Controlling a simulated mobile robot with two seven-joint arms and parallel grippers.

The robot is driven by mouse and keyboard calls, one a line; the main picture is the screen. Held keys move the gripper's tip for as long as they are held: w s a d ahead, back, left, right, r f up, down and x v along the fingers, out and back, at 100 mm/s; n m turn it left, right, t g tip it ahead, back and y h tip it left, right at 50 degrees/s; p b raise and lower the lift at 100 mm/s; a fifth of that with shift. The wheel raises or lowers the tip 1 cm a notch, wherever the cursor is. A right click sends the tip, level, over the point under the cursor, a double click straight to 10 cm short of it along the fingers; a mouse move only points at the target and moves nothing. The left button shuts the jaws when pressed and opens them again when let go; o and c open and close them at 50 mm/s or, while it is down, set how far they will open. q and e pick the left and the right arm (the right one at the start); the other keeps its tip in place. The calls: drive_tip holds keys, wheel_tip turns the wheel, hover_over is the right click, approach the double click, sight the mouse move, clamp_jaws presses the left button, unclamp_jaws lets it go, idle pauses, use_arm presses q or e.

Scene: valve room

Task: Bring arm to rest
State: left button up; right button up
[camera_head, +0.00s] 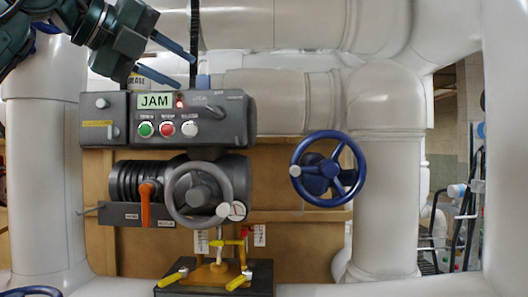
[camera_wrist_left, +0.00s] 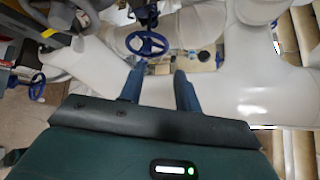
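My left gripper (camera_head: 168,58) comes in from the upper left of the head view, above the dark grey valve actuator box (camera_head: 225,118). Its two blue fingers are spread apart with nothing between them. In the left wrist view the fingers (camera_wrist_left: 158,88) are also apart, with pipes and a blue handwheel in the background. The box carries a green JAM label, a lit red lamp, and green, red and white buttons. Below it are a grey handwheel (camera_head: 198,195) and an orange lever (camera_head: 147,203). My right gripper is in neither view.
A blue handwheel (camera_head: 328,169) stands to the right of the actuator; it also shows in the left wrist view (camera_wrist_left: 146,43). Large white pipes (camera_head: 386,180) surround the unit. Yellow-handled clamp parts (camera_head: 238,282) sit below. A dark rack (camera_head: 462,225) stands at the far right.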

use_arm(q)
drive_tip(key=w+d+f+g+h, duration=0.15)
drive_tip(key=d+f+h, duration=0.25)
drive_tip(key=f, duration=0.4)
drive_tip(key=w+d+f+m+g+h+p, duration=0.1)
drive_tip(key=d+f+g+h, duration=0.3)
drive_tip(key=f, duration=0.5)
drive_tip(key=w+d+f+g+h, duration=0.1)
drive_tip(key=d+f+g+h, duration=0.15)
drive_tip(key=d+f, duration=0.4)
drive_tip(key=a+f+n+t, duration=0.4)
drive_tip(key=f+n+t, duration=0.35)
drive_tip(key=f, duration=0.35)
drive_tip(key=s+a+f+n+t+y+p, duration=0.1)
drive_tip(key=s+a+f+n+t+y, duration=0.1)
drive_tip(key=f+n+y, duration=0.35)
drive_tip(key=s+a+f+n+t+y, duration=0.25)
drive_tip(key=f+n, duration=0.35)
drive_tip(key=f, duration=0.4)
drive_tip(key=s+a+f+n+t+y+p, duration=0.1)
drive_tip(key=s+a+f+n+t+y, duration=0.1)
drive_tip(key=f+n+y, duration=0.5)
drive_tip(key=s+a+f+n+g+y, duration=0.1)
drive_tip(key=s+a+f+n+g, duration=0.2)
drive_tip(key=s+f, duration=1.5)
drive_tip(key=a+f+g, duration=0.1)
drive_tip(key=g, duration=0.2)
drive_tip(key=shift+s+g+y, duration=0.35)
drive_tip(key=shift+g, duration=0.05)
drive_tip(key=shift+c, duration=0.2)
